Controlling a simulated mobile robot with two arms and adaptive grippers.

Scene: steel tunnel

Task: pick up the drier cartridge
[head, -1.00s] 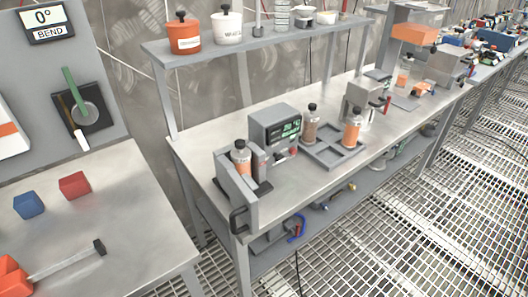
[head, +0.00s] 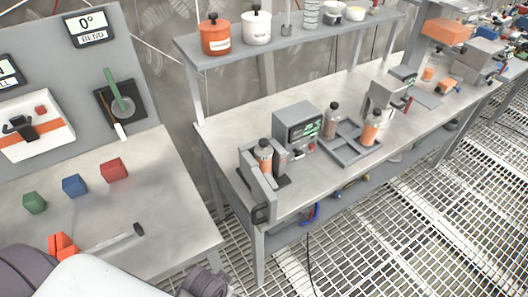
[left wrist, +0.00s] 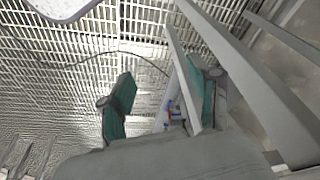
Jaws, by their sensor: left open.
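Several capped cartridges stand on the steel bench in the head view, and I cannot tell for certain which is the drier cartridge. One orange-filled cartridge (head: 264,152) stands upright in a grey holder (head: 262,190) beside a grey display box. Another orange-filled cartridge (head: 371,127) and a brownish one (head: 331,122) stand in a grey divided tray (head: 347,154). My left gripper (left wrist: 160,102) shows in the left wrist view with its green-padded fingers apart and nothing between them, above the grating near the bench frame. My right gripper is in neither view.
A grey display box (head: 298,130) stands behind the tray's left end. An upper shelf (head: 285,36) carries orange and white pots. The left table holds red, blue and green blocks (head: 74,186) and an orange-handled tool. Grating floor (head: 400,220) is open in front of the bench.

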